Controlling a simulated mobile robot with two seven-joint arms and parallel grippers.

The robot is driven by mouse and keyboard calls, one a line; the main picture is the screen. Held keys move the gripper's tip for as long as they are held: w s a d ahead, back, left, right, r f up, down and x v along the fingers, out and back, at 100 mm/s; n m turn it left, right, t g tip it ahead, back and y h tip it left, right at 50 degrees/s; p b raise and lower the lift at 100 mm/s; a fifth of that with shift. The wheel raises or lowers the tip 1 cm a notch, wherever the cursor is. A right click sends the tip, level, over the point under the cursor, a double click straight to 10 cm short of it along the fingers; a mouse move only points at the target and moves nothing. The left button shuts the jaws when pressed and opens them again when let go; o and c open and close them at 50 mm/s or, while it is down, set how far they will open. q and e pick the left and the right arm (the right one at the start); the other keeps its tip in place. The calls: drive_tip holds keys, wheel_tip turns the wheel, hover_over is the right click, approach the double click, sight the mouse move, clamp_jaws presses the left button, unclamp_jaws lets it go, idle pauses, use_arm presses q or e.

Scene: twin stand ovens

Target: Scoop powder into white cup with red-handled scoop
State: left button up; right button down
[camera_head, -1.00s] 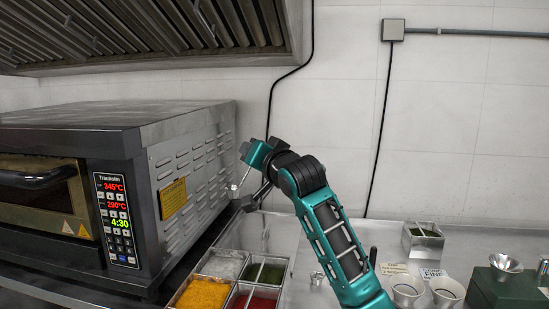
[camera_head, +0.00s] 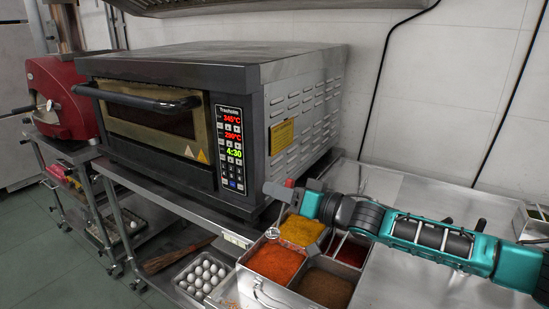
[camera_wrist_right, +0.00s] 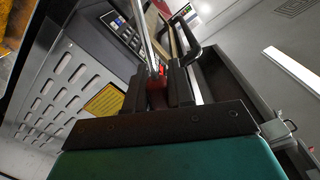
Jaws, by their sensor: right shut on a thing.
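My right gripper (camera_head: 286,191) reaches in from the right and hangs above the powder pans, close to the oven's front right corner. It is shut on the red-handled scoop (camera_head: 272,233). In the wrist view the dark red handle (camera_wrist_right: 157,96) sits between the fingers, with a thin metal shaft running up from it. The yellow powder (camera_head: 302,230), orange-red powder (camera_head: 276,262), brown powder (camera_head: 325,287) and dark red powder (camera_head: 350,252) lie in metal pans. No white cup is in view now. My left gripper is not in view.
A stand oven (camera_head: 180,115) fills the left and middle, its side close to the gripper. A tray of eggs (camera_head: 203,275) stands front left of the pans. A red oven (camera_head: 62,95) is at far left. The steel counter (camera_head: 400,285) right of the pans is bare.

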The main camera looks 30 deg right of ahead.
drive_tip(key=shift+s+a+f+n+b, duration=0.5)
drive_tip(key=shift+s+a+f+n, duration=1.05)
drive_tip(key=shift+f, duration=3)
wheel_tip(320, 180, up, 7)
drive_tip(key=w+d+m+p, duration=0.1)
drive_tip(key=w+d+m, duration=0.1)
drive_tip(key=d+m, duration=0.1)
drive_tip(key=shift+w+r+m, duration=0.2)
drive_tip(key=shift+w+m, duration=0.1)
drive_tip(key=shift+m, duration=0.15)
